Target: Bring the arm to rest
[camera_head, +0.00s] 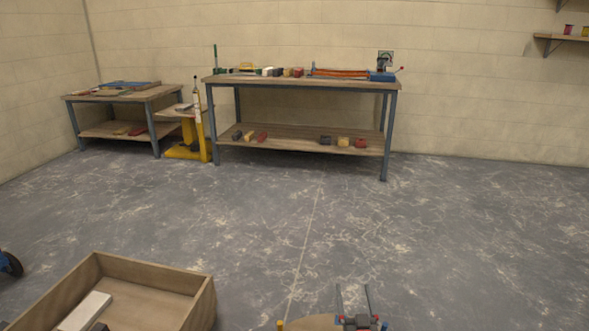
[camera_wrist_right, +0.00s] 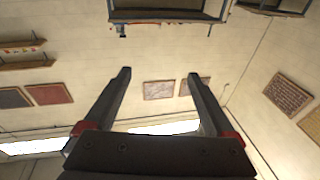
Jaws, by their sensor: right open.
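My right gripper (camera_head: 353,288) shows at the bottom of the head view, right of centre, with its two thin fingers apart and nothing between them. In the right wrist view the gripper (camera_wrist_right: 158,73) also has its dark fingers spread, with only the pale wall behind them. The arm behind it is mostly cut off by the lower edge of the head view. My left gripper does not show.
A wooden box (camera_head: 150,270) with a pale block (camera_head: 84,312) inside stands at the lower left. A long workbench (camera_head: 300,83), a smaller bench (camera_head: 125,93) and a yellow stand (camera_head: 185,152) are at the back wall. The middle floor is clear.

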